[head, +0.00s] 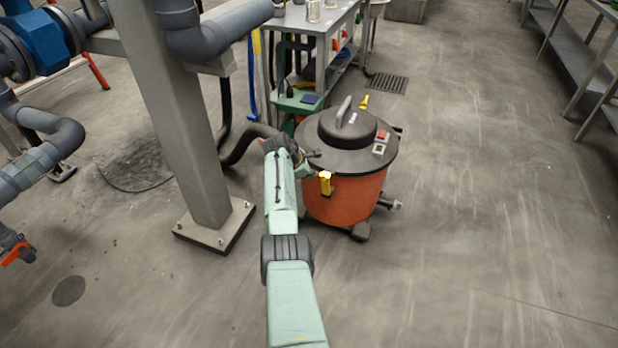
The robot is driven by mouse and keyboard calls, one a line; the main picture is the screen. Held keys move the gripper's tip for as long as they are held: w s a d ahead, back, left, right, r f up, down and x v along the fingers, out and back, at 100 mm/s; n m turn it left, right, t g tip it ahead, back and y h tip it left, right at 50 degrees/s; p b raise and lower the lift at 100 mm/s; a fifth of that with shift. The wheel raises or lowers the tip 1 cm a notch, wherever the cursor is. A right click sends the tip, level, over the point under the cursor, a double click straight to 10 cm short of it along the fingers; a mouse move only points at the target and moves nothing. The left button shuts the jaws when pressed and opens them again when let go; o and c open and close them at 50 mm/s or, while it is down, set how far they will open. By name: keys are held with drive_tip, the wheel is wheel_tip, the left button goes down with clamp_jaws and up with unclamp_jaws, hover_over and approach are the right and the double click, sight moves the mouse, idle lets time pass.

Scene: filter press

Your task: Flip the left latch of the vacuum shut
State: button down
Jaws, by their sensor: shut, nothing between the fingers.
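The vacuum (348,200) is an orange drum with a dark grey lid (335,125) and a handle on top. One yellow latch (327,187) is on the near left side of the drum, just below the lid's rim, and looks roughly upright against the drum. A second yellow latch (364,102) sticks up at the lid's far side. I cannot tell whether either is fastened. My gripper (311,160) is shut and empty beside the lid's left edge, just above and left of the near latch. Its fingertips are small and partly hidden, so contact is unclear.
A grey steel column (185,120) on a bolted base plate stands left of my arm. A dark hose (243,145) runs behind my wrist to the vacuum. A workbench (318,25) stands behind the vacuum.

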drive_tip(key=shift+w+d+r+p, duration=0.1)
drive_tip(key=shift+w+r+p, duration=0.1)
drive_tip(key=shift+r+p, duration=0.25)
drive_tip(key=shift+w+r+p, duration=0.15)
drive_tip(key=shift+r+p, duration=0.15)
drive_tip(key=shift+r, duration=0.15)
drive_tip(key=s+a+r+p, duration=0.1)
drive_tip(key=s+a+r, duration=0.2)
drive_tip(key=a+r, duration=0.3)
drive_tip(key=v, duration=0.2)
drive_tip(key=shift+r, duration=0.45)
drive_tip(key=shift+w+a, duration=0.1)
drive_tip(key=shift+w, duration=0.05)
